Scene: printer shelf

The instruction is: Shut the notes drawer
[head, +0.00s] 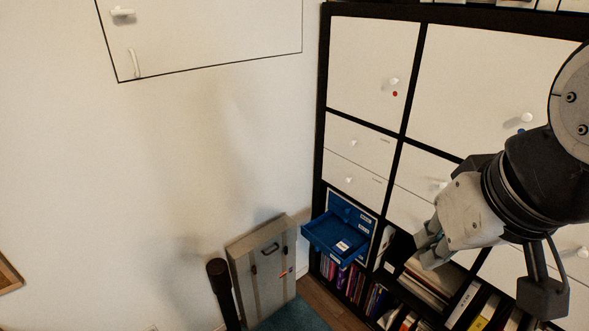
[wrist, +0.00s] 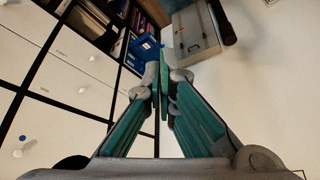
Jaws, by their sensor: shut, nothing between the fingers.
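A blue drawer unit sits in a lower left cell of the black-framed shelf in the head view. One blue drawer (head: 337,238) is pulled out from it, with a small white label or card inside. The drawer also shows beyond my fingers in the wrist view (wrist: 145,46), partly hidden by them. My gripper (head: 425,248) is shut and empty. In the head view it appears to the right of the open drawer, apart from it. I cannot read the drawer labels, so I cannot tell which is the notes drawer.
A grey case (head: 262,268) leans at the wall left of the drawer, beside a dark cylindrical object (head: 222,292). White cabinet doors (head: 372,65) with knobs fill the upper shelf. Books and folders (head: 440,282) fill the lower cells.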

